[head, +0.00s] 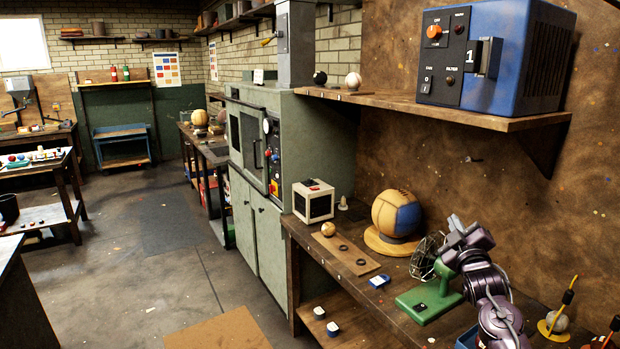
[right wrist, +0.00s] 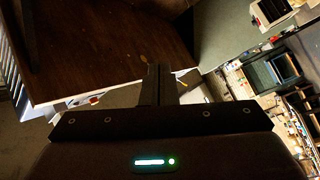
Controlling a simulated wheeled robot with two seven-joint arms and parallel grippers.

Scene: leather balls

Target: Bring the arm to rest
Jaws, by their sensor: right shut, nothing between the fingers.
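My right arm rises from the bottom right of the head view in purple and dark grey, over the workbench. Its gripper (head: 455,224) is near the small green fan, and I cannot tell from this view whether they touch. In the right wrist view the two dark fingers (right wrist: 155,72) are shut together with nothing between them. A brown wooden surface lies beyond the fingers in that view. My left gripper is in neither view.
The workbench (head: 345,252) holds a green fan (head: 420,302), a leather ball (head: 396,214) on a wooden stand, a white box (head: 313,201) and a small ball (head: 328,229). A shelf (head: 415,106) above carries a blue machine (head: 497,57). The floor at left is open.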

